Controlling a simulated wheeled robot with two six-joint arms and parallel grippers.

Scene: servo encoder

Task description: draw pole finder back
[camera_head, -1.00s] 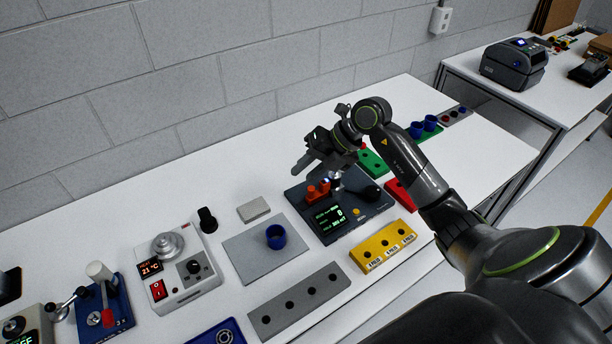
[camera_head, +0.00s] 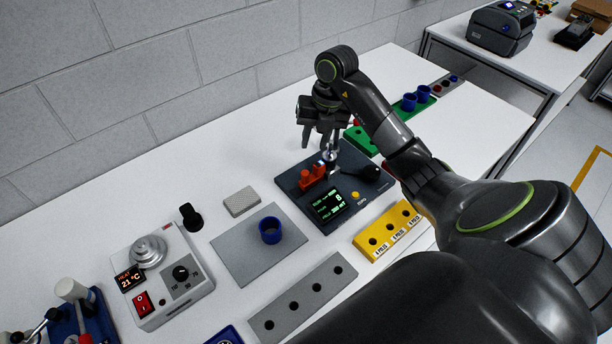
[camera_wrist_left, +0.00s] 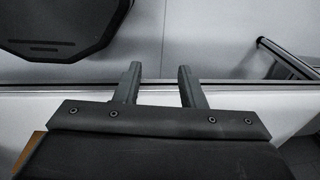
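A dark tester plate (camera_head: 290,184) with a lit green-text screen (camera_head: 329,204) lies on the white table. An orange-red block (camera_head: 312,175), which may be the pole finder, sits on its back left part. A shiny metal piece (camera_head: 331,155) stands beside the block, and a black handle or knob (camera_head: 371,173) is at the plate's right. My right gripper (camera_head: 318,141) points down above the back of the plate, fingers apart and apparently empty. Contact with the metal piece cannot be told. My left gripper (camera_wrist_left: 160,76) is open and empty in the left wrist view.
A yellow block with holes (camera_head: 385,238) lies in front of the plate. A grey mat (camera_head: 234,257) with a blue cup (camera_head: 270,230) is left of it. A green rack (camera_head: 359,138) is behind right. A heater (camera_head: 166,282) stands farther left.

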